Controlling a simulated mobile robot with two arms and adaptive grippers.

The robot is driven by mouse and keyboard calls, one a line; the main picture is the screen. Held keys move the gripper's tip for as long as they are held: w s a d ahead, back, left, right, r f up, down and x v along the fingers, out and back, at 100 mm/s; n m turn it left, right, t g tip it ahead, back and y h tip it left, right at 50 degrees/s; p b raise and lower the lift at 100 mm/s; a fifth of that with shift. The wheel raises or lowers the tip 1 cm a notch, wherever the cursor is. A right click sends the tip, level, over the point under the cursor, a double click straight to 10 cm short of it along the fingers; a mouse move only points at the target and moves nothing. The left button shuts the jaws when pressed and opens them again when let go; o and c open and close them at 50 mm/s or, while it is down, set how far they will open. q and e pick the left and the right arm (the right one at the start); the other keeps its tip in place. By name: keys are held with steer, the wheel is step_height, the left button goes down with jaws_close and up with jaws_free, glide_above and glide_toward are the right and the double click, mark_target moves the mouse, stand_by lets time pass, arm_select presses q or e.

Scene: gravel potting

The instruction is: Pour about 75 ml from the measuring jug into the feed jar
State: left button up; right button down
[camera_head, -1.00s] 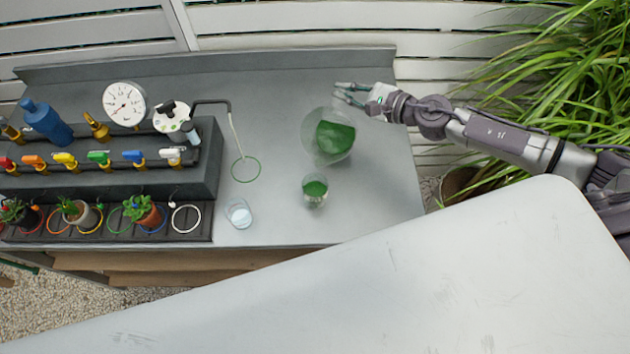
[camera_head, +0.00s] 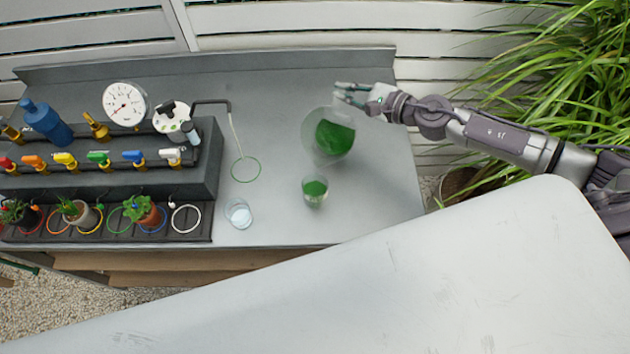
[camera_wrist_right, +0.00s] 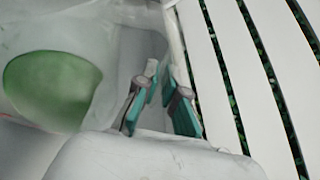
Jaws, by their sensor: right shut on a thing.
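The measuring jug (camera_head: 334,139) is a clear vessel with green liquid in it, held above the bench at the right end. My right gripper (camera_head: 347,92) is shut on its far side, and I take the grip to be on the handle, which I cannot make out. In the right wrist view the jug (camera_wrist_right: 50,90) fills the left side beside the teal finger pads of the right gripper (camera_wrist_right: 160,108). The feed jar (camera_head: 315,193) is a small clear jar with green liquid, upright on the bench just in front of the jug. My left gripper is not in view.
A small glass with pale contents (camera_head: 238,213) stands left of the feed jar. A dark valve stand (camera_head: 200,180) with potted plants fills the left. The bench's back middle (camera_head: 270,90) is clear.

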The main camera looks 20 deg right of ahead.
steer(key=shift+w, duration=0.1)
steer(key=shift+w+d+f+m, duration=0.2)
steer(key=shift+w+f+m, duration=0.1)
steer(key=shift+f, duration=0.05)
steer(key=shift+w+d+f+m+g+y+b, duration=0.35)
steer(key=shift+w+d+f+m+g+b, duration=0.35)
steer(key=shift+f+b, duration=0.55)
steer(key=shift+w+d+f+m+g+y+b, duration=0.4)
steer(key=shift+w+f+m+b, duration=0.35)
steer(key=shift+f+m+b, duration=0.4)
steer(key=shift+w+d+f+m+g+y+b, duration=0.25)
steer(key=shift+w+d+f+m+g+b, duration=0.45)
steer(key=shift+f+b, duration=0.6)
steer(key=shift+r, duration=0.1)
